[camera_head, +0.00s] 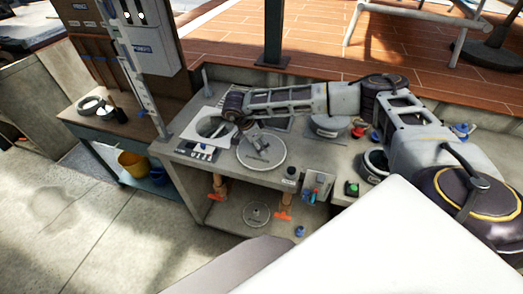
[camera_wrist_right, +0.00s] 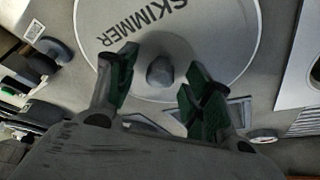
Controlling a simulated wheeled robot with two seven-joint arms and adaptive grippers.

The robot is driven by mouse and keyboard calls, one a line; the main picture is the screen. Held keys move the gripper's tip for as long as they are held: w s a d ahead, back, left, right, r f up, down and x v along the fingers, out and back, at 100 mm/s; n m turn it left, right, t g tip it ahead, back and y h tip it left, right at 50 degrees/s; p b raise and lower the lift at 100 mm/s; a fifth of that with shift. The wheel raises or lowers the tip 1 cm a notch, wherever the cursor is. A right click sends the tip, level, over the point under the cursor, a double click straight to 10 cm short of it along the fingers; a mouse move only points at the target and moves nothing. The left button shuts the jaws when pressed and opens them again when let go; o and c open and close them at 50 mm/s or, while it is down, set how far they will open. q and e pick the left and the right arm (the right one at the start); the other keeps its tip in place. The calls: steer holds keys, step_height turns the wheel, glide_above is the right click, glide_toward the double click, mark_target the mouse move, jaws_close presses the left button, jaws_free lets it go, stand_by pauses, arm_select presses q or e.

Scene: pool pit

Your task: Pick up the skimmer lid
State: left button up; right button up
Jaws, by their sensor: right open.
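The skimmer lid (camera_head: 270,158) is a round, pale grey disc lying flat on the grey counter in the head view. In the right wrist view the lid (camera_wrist_right: 225,35) bears the dark word SKIMMER and has a small dark knob (camera_wrist_right: 160,72) near its middle. My right gripper (camera_head: 257,141) is over the far left part of the lid in the head view. In the right wrist view its green-padded fingers (camera_wrist_right: 159,62) are open, with the knob between them in the picture. I cannot tell how far above the lid they are. My left gripper is not in view.
A white square plate with a round opening (camera_head: 196,142) lies left of the lid. A small black-capped item (camera_head: 290,176) and a grey box (camera_head: 318,183) stand to the right. A smaller round lid (camera_head: 257,214) lies on the shelf below. Yellow (camera_head: 133,164) and blue buckets stand at left.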

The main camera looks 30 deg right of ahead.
mark_target(261, 145)
steer(key=shift+f, duration=0.1)
steer(key=shift+c, duration=0.4)
jaws_close()
steer(key=shift+r, duration=0.2)
step_height(261, 145, up, 10)
steer(key=b, duration=0.1)
steer(key=shift+f+b, duration=0.15)
steer(key=shift+b, duration=0.15)
stand_by(0.4)
stand_by(0.5)
